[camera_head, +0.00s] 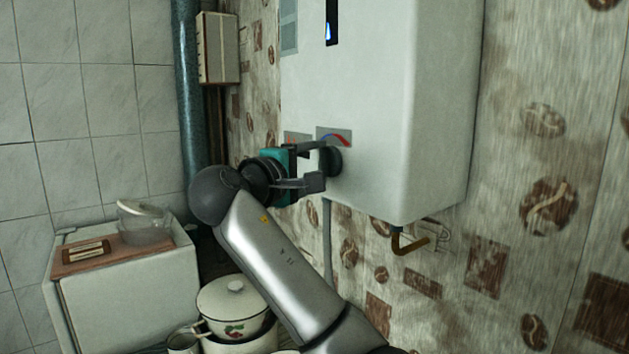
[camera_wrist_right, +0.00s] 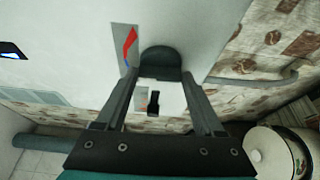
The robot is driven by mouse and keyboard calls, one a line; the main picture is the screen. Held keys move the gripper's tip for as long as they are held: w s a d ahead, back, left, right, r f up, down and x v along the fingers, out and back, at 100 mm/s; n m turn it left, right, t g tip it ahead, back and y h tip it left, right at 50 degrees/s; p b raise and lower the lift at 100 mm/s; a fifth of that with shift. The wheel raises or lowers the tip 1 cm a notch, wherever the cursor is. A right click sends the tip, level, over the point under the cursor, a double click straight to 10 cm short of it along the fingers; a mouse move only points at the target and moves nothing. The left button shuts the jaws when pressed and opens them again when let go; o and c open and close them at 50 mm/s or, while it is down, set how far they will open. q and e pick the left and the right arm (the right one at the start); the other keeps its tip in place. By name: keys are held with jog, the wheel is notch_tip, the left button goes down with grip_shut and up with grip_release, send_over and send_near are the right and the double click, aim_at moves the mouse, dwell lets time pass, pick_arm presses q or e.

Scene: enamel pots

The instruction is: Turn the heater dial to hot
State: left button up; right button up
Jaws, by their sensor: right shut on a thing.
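The heater (camera_head: 350,80) is a large white box on the wall, with a small dark window showing a blue flame (camera_head: 327,32). Its dark round dial (camera_head: 334,160) is at the lower front, beside a plate with a red and blue arc (camera_head: 336,136). My right gripper (camera_head: 318,165) is shut on the dial, one finger on each side. In the right wrist view the dial (camera_wrist_right: 160,60) sits between the fingertips, next to the red and blue marking (camera_wrist_right: 129,50). The dial's pointer direction cannot be told. My left gripper is not in view.
A white enamel pot with a lid (camera_head: 232,306) stands below my right arm. A white cabinet (camera_head: 128,295) at left carries a glass dish (camera_head: 145,222) and a brown board. A bent brass pipe (camera_head: 409,243) hangs under the heater. A dark pipe (camera_head: 187,90) runs up the corner.

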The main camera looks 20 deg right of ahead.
jog(key=m+h+b, duration=0.1)
jog(key=m+b, duration=0.2)
jog(key=m+h+b, duration=0.1)
jog(key=m+b, duration=0.2)
jog(key=f+m+h+b, duration=0.1)
jog(key=m+b, duration=0.1)
jog(key=b, duration=0.1)
jog(key=shift+w+m+t, duration=0.1)
jog(key=shift+m+t, duration=0.2)
jog(key=shift+m, duration=0.1)
jog(key=m+h+b, duration=0.1)
jog(key=m+b, duration=0.1)
jog(key=shift+m+h, duration=0.3)
jog(key=shift+m, duration=0.1)
jog(key=shift+w+a+m+g+h+b, duration=0.1)
jog(key=shift+m+g+h+b, duration=0.4)
jog(key=shift+m, duration=0.6)
jog(key=shift+m+g, duration=0.3)
jog(key=o, duration=1.4)
jog(key=shift+r, duration=0.1)
jog(key=b+v, duration=0.3)
jog(key=v, duration=1.2)
